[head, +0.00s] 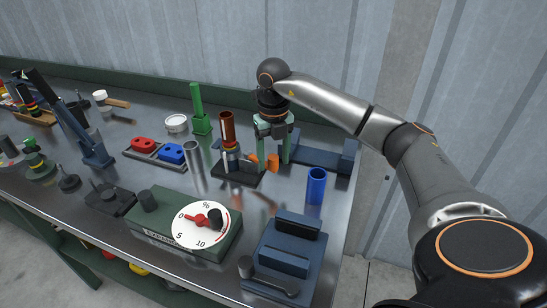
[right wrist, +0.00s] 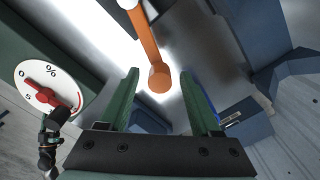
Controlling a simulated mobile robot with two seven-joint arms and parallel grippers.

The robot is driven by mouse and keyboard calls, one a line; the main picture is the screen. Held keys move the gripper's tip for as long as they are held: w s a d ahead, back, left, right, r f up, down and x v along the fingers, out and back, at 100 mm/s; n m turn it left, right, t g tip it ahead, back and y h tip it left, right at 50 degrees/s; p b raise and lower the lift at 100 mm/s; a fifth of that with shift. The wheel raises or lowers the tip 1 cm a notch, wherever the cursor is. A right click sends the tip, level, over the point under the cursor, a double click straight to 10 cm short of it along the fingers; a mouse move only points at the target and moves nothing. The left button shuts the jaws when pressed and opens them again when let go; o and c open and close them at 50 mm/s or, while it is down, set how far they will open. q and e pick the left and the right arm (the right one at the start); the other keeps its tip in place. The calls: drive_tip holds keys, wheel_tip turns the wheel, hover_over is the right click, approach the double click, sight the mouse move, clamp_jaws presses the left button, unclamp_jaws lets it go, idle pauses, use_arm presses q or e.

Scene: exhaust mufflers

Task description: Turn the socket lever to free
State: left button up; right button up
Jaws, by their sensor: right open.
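The orange socket lever (head: 272,162) sticks out to the right of a dark socket block (head: 238,176) that holds an upright copper-brown tube (head: 227,128). My right gripper (head: 273,156) points down over the lever with its green fingers spread. In the right wrist view, the orange lever (right wrist: 152,50) runs down from the top, and its rounded end lies between the open finger tips (right wrist: 160,74), with a gap on each side. No contact shows. In the head view the fingers partly hide the lever. My left gripper does not show.
A blue cylinder (head: 316,186) stands right of the socket. A dial box (head: 150,233) and a dark blue vise-like block (head: 285,262) are nearer. A silver tube (head: 194,165) and green post (head: 197,108) stand to the left. A dark blue fixture (head: 320,150) lies behind.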

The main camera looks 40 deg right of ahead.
drive_tip(key=shift+f, duration=0.1)
clamp_jaws()
idle(0.5)
idle(0.9)
